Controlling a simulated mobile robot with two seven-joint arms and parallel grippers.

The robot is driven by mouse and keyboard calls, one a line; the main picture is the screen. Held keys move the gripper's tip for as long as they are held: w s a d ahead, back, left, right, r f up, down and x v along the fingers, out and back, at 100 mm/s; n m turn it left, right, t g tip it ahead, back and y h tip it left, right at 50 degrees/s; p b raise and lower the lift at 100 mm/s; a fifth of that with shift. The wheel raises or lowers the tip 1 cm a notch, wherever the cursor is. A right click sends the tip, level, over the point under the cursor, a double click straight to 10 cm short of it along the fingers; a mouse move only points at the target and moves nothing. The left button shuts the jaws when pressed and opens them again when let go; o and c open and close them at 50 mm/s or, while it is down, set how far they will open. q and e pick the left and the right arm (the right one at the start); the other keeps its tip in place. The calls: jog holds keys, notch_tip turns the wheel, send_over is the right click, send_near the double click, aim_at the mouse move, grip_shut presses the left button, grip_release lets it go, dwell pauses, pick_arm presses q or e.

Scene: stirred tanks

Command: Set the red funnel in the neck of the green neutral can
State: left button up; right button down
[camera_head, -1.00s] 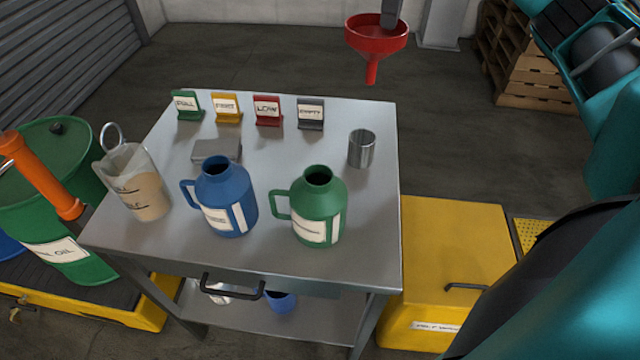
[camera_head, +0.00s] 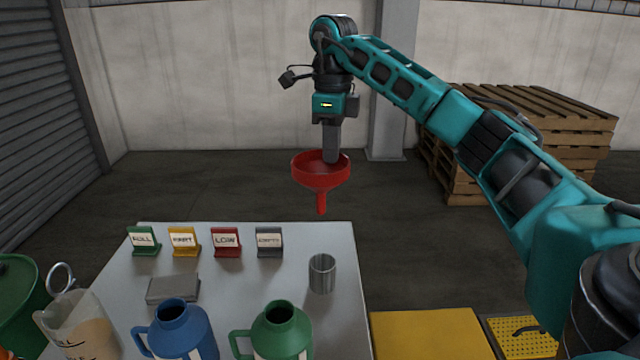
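The red funnel (camera_head: 318,180) hangs upright in the air above the far right part of the table, its spout pointing down. My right gripper (camera_head: 331,155) is shut on the funnel's rim at its right side. The green can (camera_head: 283,335) stands on the table at the bottom of the view, its dark neck opening facing up and empty. Its lower part is cut off by the frame edge. The funnel is well above and beyond the can, apart from it. My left gripper is not in view.
On the table (camera_head: 225,292) stand a blue can (camera_head: 178,335), a clear jug (camera_head: 78,330), a metal cup (camera_head: 322,273), a grey block (camera_head: 173,289) and a row of label stands (camera_head: 226,243). Pallets (camera_head: 540,120) stand at the back right.

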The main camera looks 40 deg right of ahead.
jog(key=s+a+n+p, duration=0.1)
jog(key=s+a+n, duration=0.3)
jog(key=a+n, duration=0.8)
jog(key=s+a+n+p, duration=0.1)
jog(key=s+a+n, duration=0.4)
jog(key=a+n, duration=0.65)
pick_arm(q)
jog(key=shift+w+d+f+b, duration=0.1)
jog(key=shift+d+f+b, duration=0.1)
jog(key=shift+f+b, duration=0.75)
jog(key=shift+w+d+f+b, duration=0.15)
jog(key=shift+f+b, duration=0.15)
jog(key=shift+b, duration=1.2)
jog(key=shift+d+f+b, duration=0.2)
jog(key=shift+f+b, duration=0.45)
jog(key=shift+b, duration=0.6)
pick_arm(e)
notch_tip(320, 180, down, 10)
jog(key=shift+w+a, duration=0.25)
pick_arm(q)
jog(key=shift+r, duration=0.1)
pick_arm(e)
jog(key=c, duration=1.3)
grip_release()
jog(key=shift+o, duration=0.2)
